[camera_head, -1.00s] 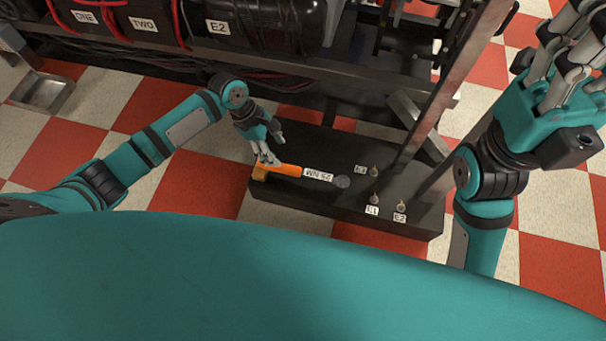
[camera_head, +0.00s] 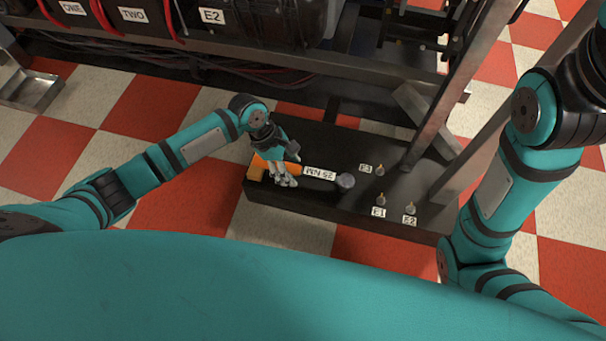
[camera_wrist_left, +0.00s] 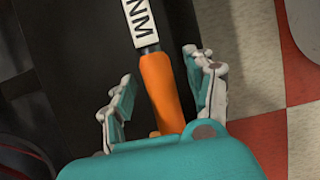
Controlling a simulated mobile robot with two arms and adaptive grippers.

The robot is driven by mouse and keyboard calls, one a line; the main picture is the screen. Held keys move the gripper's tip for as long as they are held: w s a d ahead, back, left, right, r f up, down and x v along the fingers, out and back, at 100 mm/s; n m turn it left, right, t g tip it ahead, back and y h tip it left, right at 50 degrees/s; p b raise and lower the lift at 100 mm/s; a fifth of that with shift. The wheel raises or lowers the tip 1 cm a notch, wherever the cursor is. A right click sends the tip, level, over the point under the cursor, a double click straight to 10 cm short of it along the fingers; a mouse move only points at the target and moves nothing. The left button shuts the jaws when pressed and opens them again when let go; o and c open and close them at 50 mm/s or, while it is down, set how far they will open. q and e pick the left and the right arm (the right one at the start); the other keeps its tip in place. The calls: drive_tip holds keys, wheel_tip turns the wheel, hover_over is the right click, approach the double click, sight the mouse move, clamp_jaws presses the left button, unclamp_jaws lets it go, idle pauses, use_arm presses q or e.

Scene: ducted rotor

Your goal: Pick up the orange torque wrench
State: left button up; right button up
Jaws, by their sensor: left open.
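The torque wrench lies on the black bench top (camera_head: 330,205). Its orange handle (camera_head: 260,168) is at the left and a white "25 NM" label marks its dark shaft, which ends in a round grey head (camera_head: 346,181). My left gripper (camera_head: 284,180) is over the handle and hides part of it in the head view. In the left wrist view the orange handle (camera_wrist_left: 160,90) runs between the two fingers of my open left gripper (camera_wrist_left: 163,92), with a gap on each side. My right arm shows at the right, but its gripper is out of the frame.
Small fittings labelled E1 (camera_head: 381,200), E2 (camera_head: 410,208) and E3 (camera_head: 380,170) stand on the bench right of the wrench. A metal frame post (camera_head: 450,95) rises at the right. A rack with dark cylinders (camera_head: 260,22) is behind. A metal tray (camera_head: 35,90) is at the far left.

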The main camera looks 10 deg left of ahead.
use_arm(q)
drive_tip(key=shift+d+f, duration=0.1)
drive_tip(key=shift+f, duration=0.05)
clamp_jaws()
idle(0.4)
